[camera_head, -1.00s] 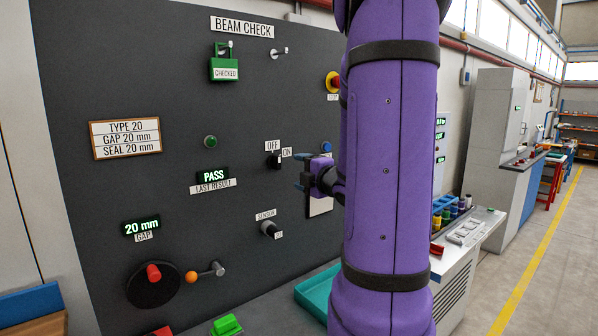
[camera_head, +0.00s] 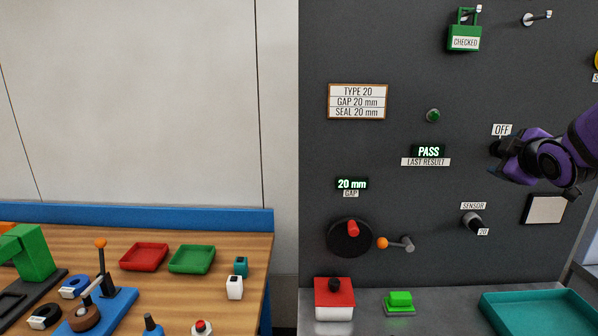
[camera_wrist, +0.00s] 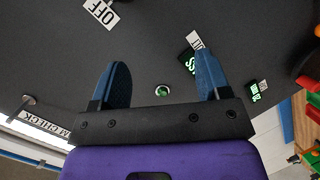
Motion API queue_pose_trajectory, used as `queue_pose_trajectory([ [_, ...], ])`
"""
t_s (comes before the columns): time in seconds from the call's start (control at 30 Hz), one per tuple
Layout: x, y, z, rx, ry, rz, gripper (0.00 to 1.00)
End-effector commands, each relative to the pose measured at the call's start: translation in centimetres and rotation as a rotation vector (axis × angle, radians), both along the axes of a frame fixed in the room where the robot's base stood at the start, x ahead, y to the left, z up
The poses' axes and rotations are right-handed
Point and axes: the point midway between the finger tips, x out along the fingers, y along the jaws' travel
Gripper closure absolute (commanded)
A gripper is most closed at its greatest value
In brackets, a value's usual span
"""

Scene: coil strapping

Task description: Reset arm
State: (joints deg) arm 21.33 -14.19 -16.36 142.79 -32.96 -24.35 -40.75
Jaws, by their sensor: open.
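My gripper (camera_wrist: 160,82) is open and empty in the wrist view, its two blue fingers spread apart before the dark panel (camera_head: 390,50). In the head view my purple arm reaches in from the right edge, and its wrist end stands in front of the panel by the OFF label (camera_head: 502,130). The fingertips are hard to make out there. The rotary switch near that label is mostly hidden behind my arm.
A green CHECKED padlock (camera_head: 464,38) hangs on a panel hook. The last-result display (camera_head: 428,152) reads PASS. A teal tray (camera_head: 540,305) lies on the grey ledge. A wooden bench (camera_head: 215,250) with red (camera_head: 144,257) and green trays (camera_head: 192,259) stands at left.

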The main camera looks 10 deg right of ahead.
Motion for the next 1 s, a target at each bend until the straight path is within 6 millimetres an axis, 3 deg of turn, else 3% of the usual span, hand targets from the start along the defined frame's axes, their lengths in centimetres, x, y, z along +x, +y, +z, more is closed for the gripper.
queue_pose_trajectory([
  [0.27, -3.3, 9.3, 0.2, 0.428, 0.126, -0.136, 0.3],
  [0.6, -12.2, 20.9, -1.0, 0.858, 0.399, -0.304, 0.3],
  [0.8, -16.1, 24.2, -1.5, 0.958, 0.516, -0.366, 0.3],
  [1.0, -16.9, 24.8, -1.6, 0.974, 0.54, -0.382, 0.3],
])
